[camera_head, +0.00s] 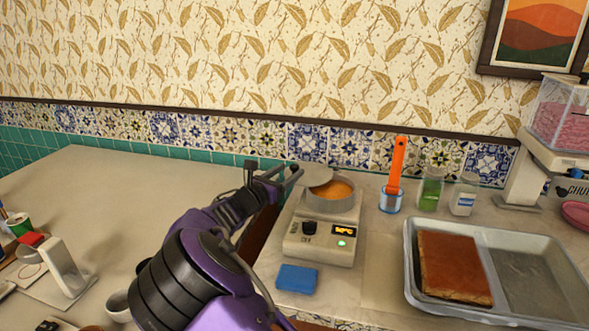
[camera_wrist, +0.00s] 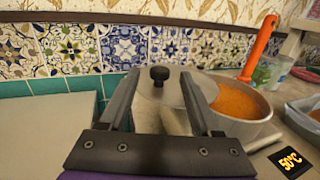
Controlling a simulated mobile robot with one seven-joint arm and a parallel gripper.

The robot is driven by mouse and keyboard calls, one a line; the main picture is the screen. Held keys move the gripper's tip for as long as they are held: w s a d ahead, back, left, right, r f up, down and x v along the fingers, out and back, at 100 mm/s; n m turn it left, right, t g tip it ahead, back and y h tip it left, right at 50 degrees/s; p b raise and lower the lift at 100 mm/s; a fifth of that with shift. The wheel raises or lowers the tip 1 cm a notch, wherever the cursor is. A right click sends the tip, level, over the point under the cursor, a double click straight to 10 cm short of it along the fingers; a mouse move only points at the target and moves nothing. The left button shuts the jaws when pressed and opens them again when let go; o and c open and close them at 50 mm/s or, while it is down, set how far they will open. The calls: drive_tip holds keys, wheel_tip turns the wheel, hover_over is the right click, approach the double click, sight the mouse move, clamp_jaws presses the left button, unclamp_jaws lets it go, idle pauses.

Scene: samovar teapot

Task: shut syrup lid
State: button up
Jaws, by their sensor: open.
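The syrup pot (camera_head: 332,203) is a round metal pan with orange syrup in it, standing on the heater (camera_head: 320,240). The wrist view shows the pot (camera_wrist: 245,128) at the right, its syrup uncovered. The lid (camera_head: 314,176) is a pale disc at the back left of the pot, off its opening. In the wrist view the lid (camera_wrist: 165,112) has a black knob (camera_wrist: 159,74) and appears between my fingers. My gripper (camera_head: 275,172) is open at the left of the lid. Its fingers (camera_wrist: 158,84) appear either side of the knob; contact cannot be told.
A cup with an orange-handled tool (camera_head: 396,165), a green jar (camera_head: 431,190) and a white-labelled jar (camera_head: 464,195) stand right of the heater. A metal tray (camera_head: 412,262) holds a brown slab. A blue sponge (camera_head: 296,278) lies in front. The left counter (camera_head: 130,195) is mostly clear near the wall.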

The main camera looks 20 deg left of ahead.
sight(292, 169)
drive_tip(key=shift+x, duration=1.8)
clamp_jaws()
